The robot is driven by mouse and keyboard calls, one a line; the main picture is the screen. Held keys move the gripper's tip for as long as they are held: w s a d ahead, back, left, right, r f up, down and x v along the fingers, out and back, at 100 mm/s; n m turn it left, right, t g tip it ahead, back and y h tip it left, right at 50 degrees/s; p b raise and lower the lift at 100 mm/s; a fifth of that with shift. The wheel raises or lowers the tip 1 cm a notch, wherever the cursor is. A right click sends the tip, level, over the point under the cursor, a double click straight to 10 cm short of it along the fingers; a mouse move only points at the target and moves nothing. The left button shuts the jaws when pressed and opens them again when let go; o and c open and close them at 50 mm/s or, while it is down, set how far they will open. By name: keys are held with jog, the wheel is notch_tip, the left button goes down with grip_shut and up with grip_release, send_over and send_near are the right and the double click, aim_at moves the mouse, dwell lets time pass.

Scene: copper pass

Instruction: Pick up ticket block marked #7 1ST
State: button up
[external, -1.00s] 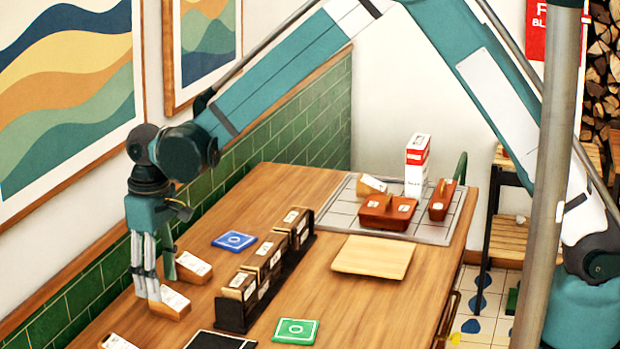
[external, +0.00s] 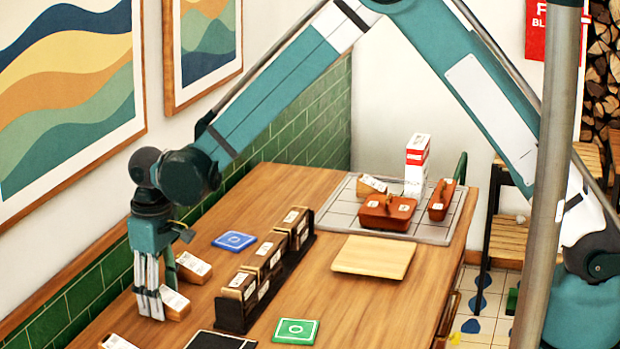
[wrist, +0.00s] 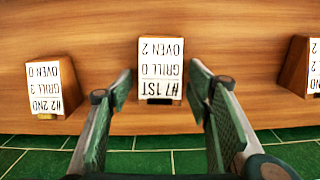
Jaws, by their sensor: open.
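The ticket block marked #7 1ST (wrist: 160,75) is a small wooden block with a white printed label, also reading GRILL 0 and OVEN 2. In the wrist view it sits on the counter between my open fingers, slightly beyond the fingertips. My gripper (wrist: 161,78) is open and empty, with one finger on each side of the block. In the external view my gripper (external: 150,308) points down close to the counter, and the block (external: 175,303) shows beside its fingers, partly hidden by them.
A block marked #2 2ND (wrist: 52,88) stands to the left in the wrist view, another block (wrist: 302,65) at the right edge. Green wall tiles (wrist: 130,158) border the counter. A dark rack of wooden blocks (external: 262,277), a blue tile (external: 234,241) and a green tile (external: 296,331) lie nearby.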

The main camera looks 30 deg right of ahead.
jog(key=c, duration=1)
jog(key=shift+r, duration=0.15)
jog(key=shift+r, duration=4.85)
